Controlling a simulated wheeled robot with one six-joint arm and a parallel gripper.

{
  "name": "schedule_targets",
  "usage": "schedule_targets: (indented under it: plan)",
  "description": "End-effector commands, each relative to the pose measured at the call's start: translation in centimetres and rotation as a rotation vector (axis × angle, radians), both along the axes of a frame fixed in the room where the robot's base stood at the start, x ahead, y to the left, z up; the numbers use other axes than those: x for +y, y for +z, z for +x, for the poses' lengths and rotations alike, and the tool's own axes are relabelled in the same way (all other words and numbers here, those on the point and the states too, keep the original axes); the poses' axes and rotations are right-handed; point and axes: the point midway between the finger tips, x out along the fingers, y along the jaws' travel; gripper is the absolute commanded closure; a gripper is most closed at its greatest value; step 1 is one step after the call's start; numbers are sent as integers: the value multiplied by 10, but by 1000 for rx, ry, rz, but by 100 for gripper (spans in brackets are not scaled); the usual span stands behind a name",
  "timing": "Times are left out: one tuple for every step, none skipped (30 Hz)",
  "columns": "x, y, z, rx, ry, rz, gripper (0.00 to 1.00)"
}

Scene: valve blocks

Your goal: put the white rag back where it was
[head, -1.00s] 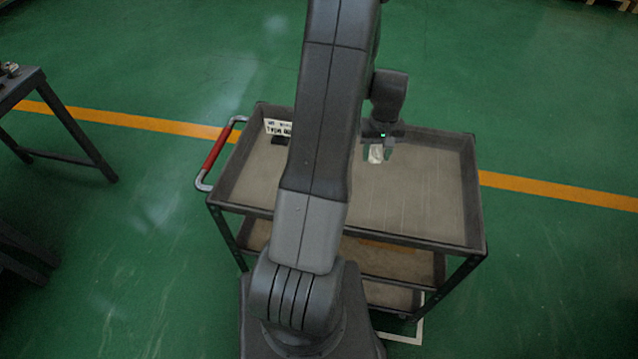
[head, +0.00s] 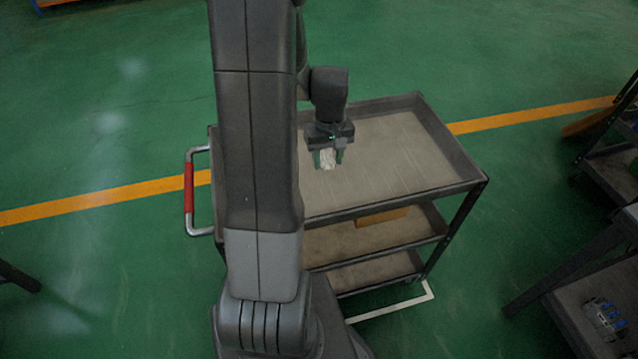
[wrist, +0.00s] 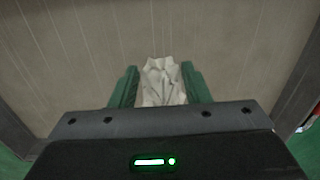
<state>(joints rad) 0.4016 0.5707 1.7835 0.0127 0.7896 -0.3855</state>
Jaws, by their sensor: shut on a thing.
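The white rag (wrist: 162,82) is a crumpled pale cloth pinched between the green fingers of my gripper (wrist: 158,88) in the wrist view. In the head view the rag (head: 327,159) hangs from my gripper (head: 329,158) over the top tray of the grey cart (head: 395,150). I cannot tell whether the rag touches the tray floor. My arm hides the left part of the tray.
The cart has a red-sleeved handle (head: 189,188) at its left and lower shelves, one with a yellow-brown item (head: 382,216). A dark bench (head: 590,275) with a blue object (head: 606,314) stands at the right. The visible tray floor is bare.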

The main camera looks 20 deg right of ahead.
Motion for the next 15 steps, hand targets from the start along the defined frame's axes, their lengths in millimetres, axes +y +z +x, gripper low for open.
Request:
schedule_targets:
  plan:
    - [0, -10, -1, 4, 0, 2, 75]
    - [0, -16, -1, 6, 0, 2, 75]
    - [0, -23, -1, 5, 0, 2, 75]
    - [0, -28, -1, 5, 0, 2, 75]
    - [0, -33, -1, 5, 0, 2, 75]
    - [0, -38, -1, 4, 0, 2, 75]
    - [0, -42, -1, 4, 0, 1, 75]
    - [0, -45, -1, 4, 0, 2, 75]
    - [0, -47, -1, 2, 0, 1, 75]
    - [0, -49, 0, 2, 0, 1, 75]
    - [0, -51, 0, 1, 0, 1, 75]
    - [0, -55, 0, 3, 0, 1, 75]
    - [0, -58, -1, 4, 0, 2, 75]
    - [0, -63, -1, 4, -1, 2, 75]
    - [0, -69, -1, 4, 0, 2, 75]
